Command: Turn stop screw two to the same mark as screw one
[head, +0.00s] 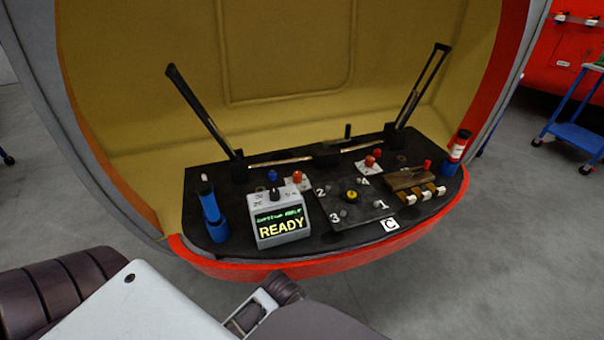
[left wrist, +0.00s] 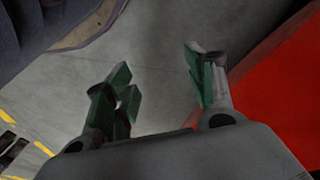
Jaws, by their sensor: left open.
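The plate (head: 362,214) with marks 1 to 4 lies on the black console, around a yellow-topped knob (head: 351,195). Screw one (head: 377,203) is a small grey head beside the 1, at the plate's right. Screw two (head: 328,187) is a similar head beside the 2, at the upper left. Their marks are too small to read. My left arm enters the head view at the lower left, in front of the console. In the left wrist view my left gripper (left wrist: 161,82) is open, its green-padded fingers apart and empty over grey floor. My right gripper is not in view.
A grey box (head: 279,222) reading READY stands left of the plate. A blue cylinder (head: 213,217) is at the far left, a wooden block (head: 408,181) at the right. Two black levers (head: 201,108) (head: 424,85) rise behind. The console's red rim (head: 300,270) is nearest me.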

